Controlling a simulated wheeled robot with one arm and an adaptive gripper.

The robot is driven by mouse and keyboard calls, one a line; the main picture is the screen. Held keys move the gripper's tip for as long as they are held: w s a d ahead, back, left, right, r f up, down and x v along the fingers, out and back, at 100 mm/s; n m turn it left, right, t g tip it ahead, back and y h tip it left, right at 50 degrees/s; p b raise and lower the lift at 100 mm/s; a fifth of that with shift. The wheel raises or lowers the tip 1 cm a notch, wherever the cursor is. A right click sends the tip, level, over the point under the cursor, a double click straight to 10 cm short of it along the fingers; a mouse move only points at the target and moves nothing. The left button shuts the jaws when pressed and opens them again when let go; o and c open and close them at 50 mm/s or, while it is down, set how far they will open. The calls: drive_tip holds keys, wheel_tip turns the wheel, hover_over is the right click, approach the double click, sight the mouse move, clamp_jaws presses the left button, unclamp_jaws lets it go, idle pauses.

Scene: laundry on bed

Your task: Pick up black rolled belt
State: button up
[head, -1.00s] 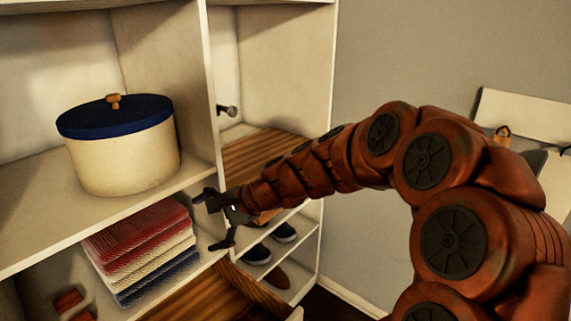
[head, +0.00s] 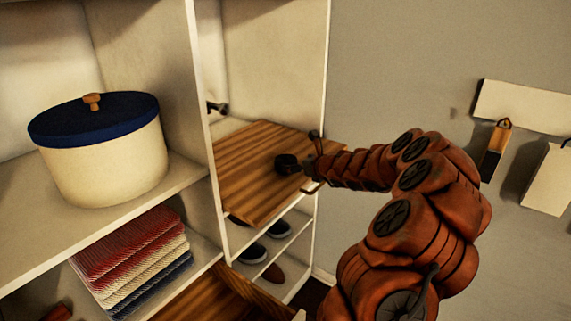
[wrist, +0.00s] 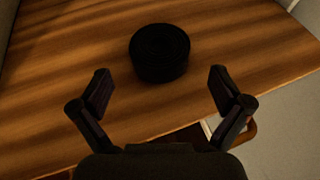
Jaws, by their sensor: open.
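The black rolled belt (head: 287,163) lies on a wooden board (head: 246,194) in the right section of the shelf unit. In the wrist view the belt (wrist: 159,53) is a round black coil lying flat, ahead of my gripper and centred between its fingers. My gripper (wrist: 162,90) is open and empty, with its fingertips short of the belt. In the head view my gripper (head: 311,163) comes in from the right, close beside the belt. The wooden surface also shows in the wrist view (wrist: 65,75).
A cream pot with a blue lid (head: 103,155) stands on the left shelf, above folded red, cream and blue cloths (head: 135,250). A white upright panel (head: 205,120) separates the sections. Shoes (head: 252,253) sit below the board. Items hang on the right wall.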

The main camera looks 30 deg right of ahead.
sight(286, 160)
drive_tip(key=shift+p+x, duration=0.3)
drive_tip(key=shift+x, duration=0.6)
drive_tip(key=shift+r+p+x, duration=0.1)
drive_tip(key=shift+p+x, duration=0.15)
drive_tip(key=shift+x, duration=0.75)
drive_tip(key=shift+r+p+x, duration=0.15)
drive_tip(key=shift+p+x, duration=0.1)
drive_tip(key=shift+x, duration=0.75)
drive_tip(key=shift+w, duration=0.1)
drive_tip(key=c, duration=1.1)
drive_tip(key=shift+r, duration=0.1)
